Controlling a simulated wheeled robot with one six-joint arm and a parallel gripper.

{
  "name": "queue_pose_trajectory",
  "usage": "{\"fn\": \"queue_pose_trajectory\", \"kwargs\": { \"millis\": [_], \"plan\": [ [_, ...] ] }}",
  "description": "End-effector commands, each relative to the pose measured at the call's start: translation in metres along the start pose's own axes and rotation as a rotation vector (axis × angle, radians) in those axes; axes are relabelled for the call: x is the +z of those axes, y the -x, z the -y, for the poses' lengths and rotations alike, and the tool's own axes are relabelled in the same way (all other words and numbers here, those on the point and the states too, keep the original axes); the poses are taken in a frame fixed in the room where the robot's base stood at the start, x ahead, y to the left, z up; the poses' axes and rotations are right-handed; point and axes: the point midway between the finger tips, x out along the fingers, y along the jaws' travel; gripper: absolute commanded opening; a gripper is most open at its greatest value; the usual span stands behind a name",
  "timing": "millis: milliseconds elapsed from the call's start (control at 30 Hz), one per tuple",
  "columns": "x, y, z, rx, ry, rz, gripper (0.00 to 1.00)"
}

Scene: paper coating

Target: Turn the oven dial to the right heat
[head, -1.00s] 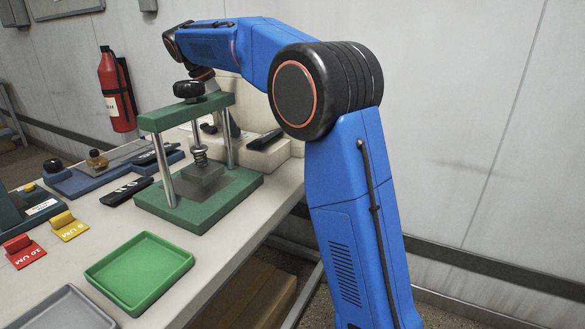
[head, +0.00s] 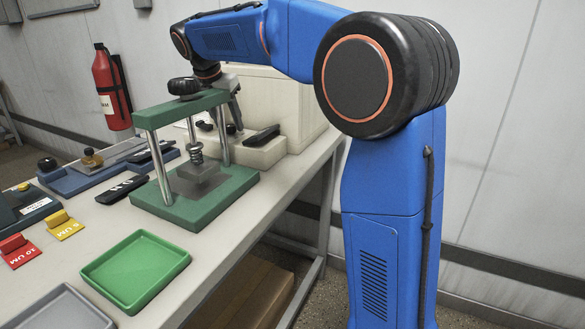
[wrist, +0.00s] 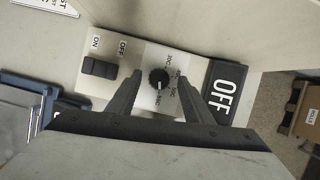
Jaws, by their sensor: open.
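The oven is a cream box (head: 285,95) at the back of the bench in the head view, with a low control ledge (head: 268,153) in front. In the wrist view, a round black dial (wrist: 159,78) with a white pointer mark sits on the pale panel, ringed by small numbers too small to read surely. My gripper (wrist: 160,84) is open, with one finger left and one right of the dial; contact with it cannot be told. In the head view the gripper (head: 236,108) is partly hidden behind the green press.
The green press (head: 200,205) stands in front of the oven. A green tray (head: 137,270) and coloured tags (head: 63,226) lie nearer.

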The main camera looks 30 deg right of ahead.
Motion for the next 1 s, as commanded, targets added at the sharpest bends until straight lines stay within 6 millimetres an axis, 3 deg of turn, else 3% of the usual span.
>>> {"fn": "queue_pose_trajectory", "kwargs": {
  "millis": [700,1000],
  "plan": [
    [0.000,0.116,-0.002,0.001,-0.004,0.000,0.46],
    [0.000,0.151,-0.002,0.001,-0.004,0.000,0.46]
  ]
}}
